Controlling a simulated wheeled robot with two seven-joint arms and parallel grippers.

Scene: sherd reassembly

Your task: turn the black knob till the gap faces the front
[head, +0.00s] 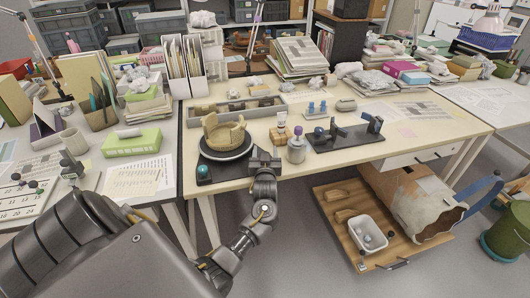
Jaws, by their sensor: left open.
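A tan, partly rebuilt pot (224,138) with an uneven, broken rim stands on a round dark turntable (206,151) near the table's front edge. Which way its gap faces is too small to tell. A dark base (224,175) lies under the turntable, with a teal round piece (203,171) at its front left. I cannot make out a black knob for sure; my gripper hides part of the base's right side. My left gripper (264,156) is open, close to the right side of the turntable. My right gripper is out of view.
A grey-lidded jar (297,149) and a small wooden block (281,135) stand just right of my left gripper. A black stand (345,137) lies farther right. A long divided tray (236,110) lies behind the pot. The table front at right is clear.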

